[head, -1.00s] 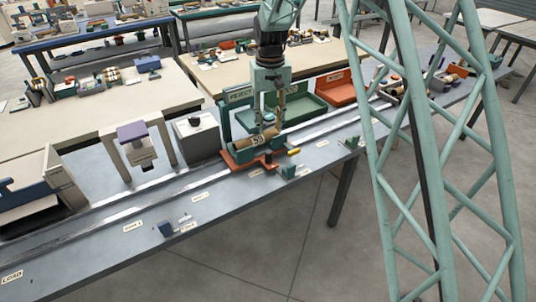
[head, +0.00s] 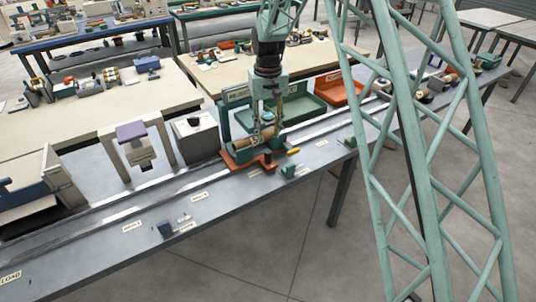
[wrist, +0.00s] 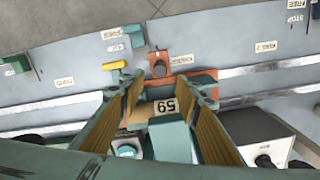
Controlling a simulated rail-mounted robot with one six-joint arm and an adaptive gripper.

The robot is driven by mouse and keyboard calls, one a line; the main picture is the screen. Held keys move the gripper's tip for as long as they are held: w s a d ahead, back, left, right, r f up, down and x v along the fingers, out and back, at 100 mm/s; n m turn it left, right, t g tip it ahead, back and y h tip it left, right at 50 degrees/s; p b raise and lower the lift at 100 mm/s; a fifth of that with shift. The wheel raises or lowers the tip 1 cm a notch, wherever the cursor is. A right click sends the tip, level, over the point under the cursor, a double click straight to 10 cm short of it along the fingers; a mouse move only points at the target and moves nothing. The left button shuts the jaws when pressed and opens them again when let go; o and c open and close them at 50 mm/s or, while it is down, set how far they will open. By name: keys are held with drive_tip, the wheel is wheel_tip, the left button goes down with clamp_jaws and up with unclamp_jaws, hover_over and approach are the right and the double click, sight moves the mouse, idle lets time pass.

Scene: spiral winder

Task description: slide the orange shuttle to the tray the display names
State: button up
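The orange shuttle (head: 238,165) sits on the rail at the middle of the bench. It carries a brown cardboard tube (head: 240,142) with a label that reads 59 in the wrist view (wrist: 165,106). A dark knob on a post (wrist: 158,66) stands at the shuttle's near edge. My gripper (head: 268,122) hangs over the shuttle and tube. Its fingers are apart, with the tube's label seen between them in the wrist view (wrist: 168,88); contact cannot be told. A green tray (head: 300,107) and an orange tray (head: 342,88) stand behind the rail. I see no readable display.
A grey box with a black knob (head: 194,140) and a purple-topped stand (head: 132,134) stand behind the rail, left of the shuttle. The rail (head: 100,202) looks clear leftward.

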sight(268, 151)
drive_tip(key=shift+f+b, duration=0.65)
drive_tip(key=shift+f, duration=4.95)
clamp_jaws()
